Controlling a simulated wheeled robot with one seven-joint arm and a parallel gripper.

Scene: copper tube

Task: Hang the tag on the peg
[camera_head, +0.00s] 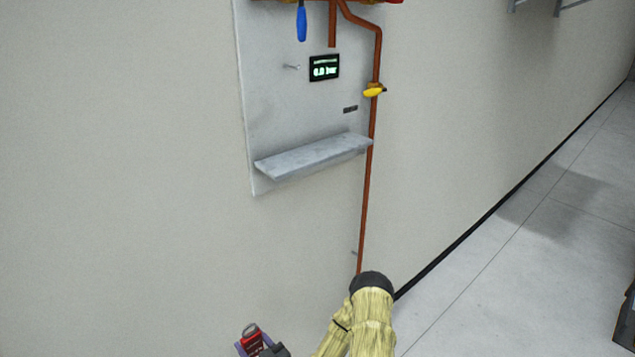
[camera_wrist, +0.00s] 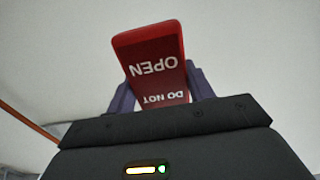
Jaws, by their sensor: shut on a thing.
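The tag (camera_wrist: 150,50) is red with white lettering that reads "DO NOT OPEN", upside down in the wrist view. My gripper (camera_wrist: 158,92) is shut on it, with one purple finger on each side. In the head view, the tag (camera_head: 250,332) and my gripper (camera_head: 252,346) are at the bottom edge, left of my arm. The peg (camera_head: 291,67) is a small metal pin on the grey wall panel, left of the black display. Nothing hangs on it. My gripper is far below the peg, apart from the panel.
The grey panel (camera_head: 265,115) carries a shelf (camera_head: 315,155), a black pressure display (camera_head: 324,67) and a blue-handled item (camera_head: 301,24). A copper pipe (camera_head: 367,190) with a yellow valve handle (camera_head: 374,90) runs down the panel's right side. The wall left of the panel is clear.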

